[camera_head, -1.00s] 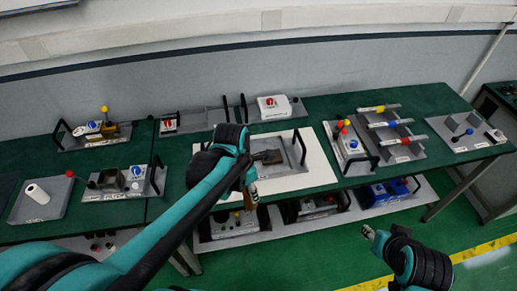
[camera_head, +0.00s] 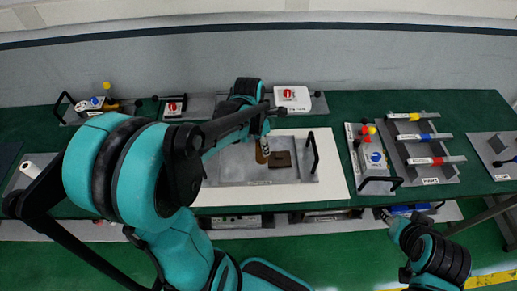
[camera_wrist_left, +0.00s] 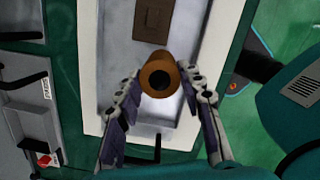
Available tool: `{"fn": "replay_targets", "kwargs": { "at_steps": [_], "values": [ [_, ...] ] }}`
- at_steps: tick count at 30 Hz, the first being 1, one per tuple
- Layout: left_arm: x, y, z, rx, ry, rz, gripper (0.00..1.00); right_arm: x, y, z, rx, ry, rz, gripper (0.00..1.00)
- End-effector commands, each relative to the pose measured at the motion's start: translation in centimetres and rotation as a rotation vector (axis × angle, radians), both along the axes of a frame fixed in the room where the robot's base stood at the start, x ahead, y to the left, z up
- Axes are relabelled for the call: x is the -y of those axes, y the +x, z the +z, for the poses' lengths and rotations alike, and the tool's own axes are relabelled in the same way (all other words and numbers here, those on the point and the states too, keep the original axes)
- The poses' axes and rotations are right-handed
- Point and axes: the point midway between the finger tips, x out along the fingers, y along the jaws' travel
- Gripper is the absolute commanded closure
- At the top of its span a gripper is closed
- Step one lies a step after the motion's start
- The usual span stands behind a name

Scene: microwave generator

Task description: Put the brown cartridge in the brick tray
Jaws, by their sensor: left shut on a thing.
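My left gripper (camera_head: 264,140) is shut on the brown cartridge (camera_head: 260,154), a round piece with a dark hole in its end. In the wrist view the cartridge (camera_wrist_left: 160,76) sits between the two fingers (camera_wrist_left: 160,92). The brick tray (camera_head: 225,168) is grey with black handles and lies on a white board. A flat brown brick (camera_head: 281,159) lies in it; it also shows in the wrist view (camera_wrist_left: 154,18). The cartridge hangs over the tray, left of the brick; its height above the tray floor is unclear. My right gripper (camera_head: 398,228) is at lower right, away from the table.
Right of the board (camera_head: 336,180) stand a device with a blue knob (camera_head: 372,158) and a rack with yellow, blue and red handles (camera_head: 425,137). A white box with a red knob (camera_head: 292,98) stands behind the tray. The tray's left part is bare.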

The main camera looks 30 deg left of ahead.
Motion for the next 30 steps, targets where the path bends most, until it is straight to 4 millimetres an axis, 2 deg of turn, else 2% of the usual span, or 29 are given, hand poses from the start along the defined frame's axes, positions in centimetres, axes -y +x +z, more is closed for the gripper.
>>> {"fn": "replay_targets", "kwargs": {
  "at_steps": [1, 6, 11, 18, 29, 30],
  "values": [
    [-0.9, 0.7, -0.9, 0.000, 0.000, 0.003, 0.91, 0.0, 0.0, -0.4, 0.000, 0.000, 0.000, 0.60],
    [-2.4, 2.0, -2.0, -0.001, 0.000, 0.001, 0.91, 0.0, 0.0, -0.7, 0.000, 0.000, 0.000, 0.60],
    [-2.7, 2.2, -2.8, -0.001, 0.000, -0.001, 0.91, 0.0, 0.0, -0.9, 0.000, 0.000, 0.000, 0.60],
    [-2.6, 2.2, -6.1, -0.001, 0.001, -0.001, 0.91, 0.0, 0.0, -1.9, 0.000, 0.000, 0.000, 0.60],
    [-2.6, 2.1, -6.5, -0.001, 0.001, -0.001, 0.91, 0.0, 0.0, -2.2, 0.000, 0.000, 0.000, 0.60],
    [-2.6, 2.1, -6.5, -0.001, 0.001, -0.001, 0.60, 0.0, 0.0, -2.3, 0.000, 0.000, 0.000, 0.60]
  ]
}}
